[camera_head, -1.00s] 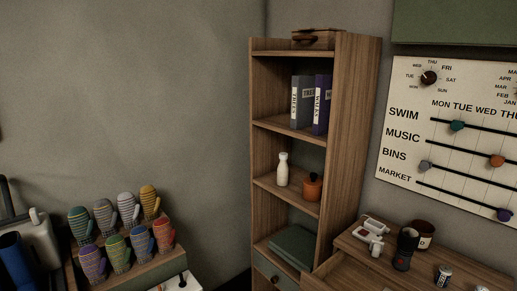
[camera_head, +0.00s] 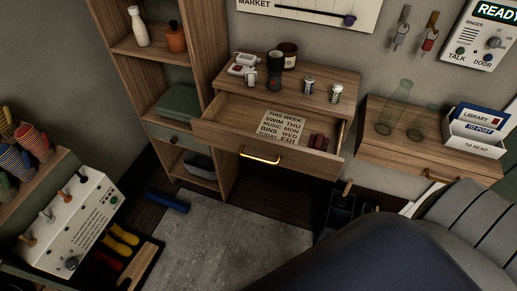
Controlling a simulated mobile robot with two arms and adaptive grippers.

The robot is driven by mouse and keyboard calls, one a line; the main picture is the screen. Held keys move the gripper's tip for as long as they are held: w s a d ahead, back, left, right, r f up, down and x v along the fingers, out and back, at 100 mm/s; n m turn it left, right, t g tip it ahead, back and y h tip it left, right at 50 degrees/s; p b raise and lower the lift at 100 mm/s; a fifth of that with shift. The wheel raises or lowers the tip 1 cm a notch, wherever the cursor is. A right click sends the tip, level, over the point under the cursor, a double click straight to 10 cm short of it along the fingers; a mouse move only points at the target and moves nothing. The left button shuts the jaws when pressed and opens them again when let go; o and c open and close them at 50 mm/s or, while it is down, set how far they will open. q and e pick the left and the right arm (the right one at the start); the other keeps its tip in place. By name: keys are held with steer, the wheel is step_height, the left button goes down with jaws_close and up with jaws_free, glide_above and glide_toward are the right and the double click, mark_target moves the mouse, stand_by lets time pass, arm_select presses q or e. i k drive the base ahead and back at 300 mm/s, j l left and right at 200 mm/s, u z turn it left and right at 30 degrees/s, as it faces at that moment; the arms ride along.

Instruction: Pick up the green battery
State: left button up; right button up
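Two small pale cylinders with dark markings stand upright on the wooden cabinet top (camera_head: 235,86): a left cylinder (camera_head: 309,84) and a right cylinder (camera_head: 336,92). They look like batteries. The right one seems to have a greenish tint, but they are too small for me to be sure which is green. Neither of my grippers is in view.
The cabinet's drawer (camera_head: 262,158) is open, with a note (camera_head: 282,125) and a dark red item (camera_head: 318,141) inside. A dark torch-like object (camera_head: 274,72), a jar (camera_head: 289,56) and a white device (camera_head: 243,65) share the top. Glass vessels (camera_head: 387,122) stand right.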

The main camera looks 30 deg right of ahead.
mark_target(337, 89)
steer(key=z, duration=1.55)
